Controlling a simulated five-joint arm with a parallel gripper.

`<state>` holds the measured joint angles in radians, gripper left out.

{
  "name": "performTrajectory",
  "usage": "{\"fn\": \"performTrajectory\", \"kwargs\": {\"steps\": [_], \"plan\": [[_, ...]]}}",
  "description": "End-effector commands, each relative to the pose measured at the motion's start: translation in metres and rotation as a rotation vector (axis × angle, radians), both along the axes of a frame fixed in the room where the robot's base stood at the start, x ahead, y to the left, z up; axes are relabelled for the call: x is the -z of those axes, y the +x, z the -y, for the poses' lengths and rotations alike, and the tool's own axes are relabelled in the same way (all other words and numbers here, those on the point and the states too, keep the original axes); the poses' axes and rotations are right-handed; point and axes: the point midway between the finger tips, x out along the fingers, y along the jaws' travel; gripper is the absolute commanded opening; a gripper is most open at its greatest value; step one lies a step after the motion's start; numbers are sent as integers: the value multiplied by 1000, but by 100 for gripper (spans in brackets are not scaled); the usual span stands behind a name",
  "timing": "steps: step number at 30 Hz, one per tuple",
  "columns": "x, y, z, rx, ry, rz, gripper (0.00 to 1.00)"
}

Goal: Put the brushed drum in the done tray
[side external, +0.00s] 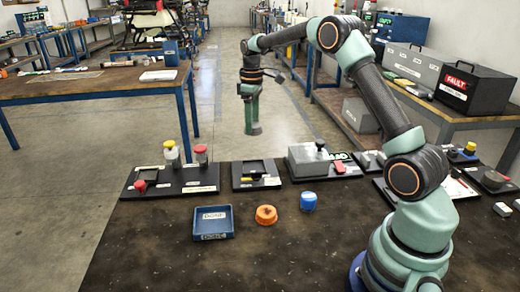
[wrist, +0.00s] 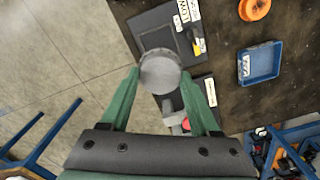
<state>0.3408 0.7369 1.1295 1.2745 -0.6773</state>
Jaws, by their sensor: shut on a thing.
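The brushed drum (wrist: 160,72) shows in the wrist view as a round, dull grey metal piece between my fingertips. My gripper (wrist: 160,80) is shut on it, one green finger on each side. In the side view my gripper (side external: 252,122) hangs pointing down, high above the floor behind the bench's far edge; the drum is hard to make out there. The done tray (side external: 230,235) is a shallow blue open box with a white label, on the dark bench nearer the camera. It looks empty. The tray also shows right of the drum in the wrist view (wrist: 244,81).
An orange round part (side external: 266,215) and a blue round part (side external: 308,201) stand right of the tray. Black fixture boards (side external: 200,185) with jars, a red knob and a grey box (side external: 312,160) line the bench's far edge. Bare bench lies in front of the tray.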

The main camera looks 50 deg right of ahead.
Motion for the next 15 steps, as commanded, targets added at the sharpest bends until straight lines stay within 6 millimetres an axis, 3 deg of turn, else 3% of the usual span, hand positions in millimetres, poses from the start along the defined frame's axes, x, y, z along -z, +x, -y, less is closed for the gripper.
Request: {"fn": "performTrajectory", "kwargs": {"steps": [6,11,15], "plan": [[-45,1,0,0,-1,3,7],[-60,1,-2,-1,-1,1,7],[-66,1,-26,-6,0,0,7]]}}
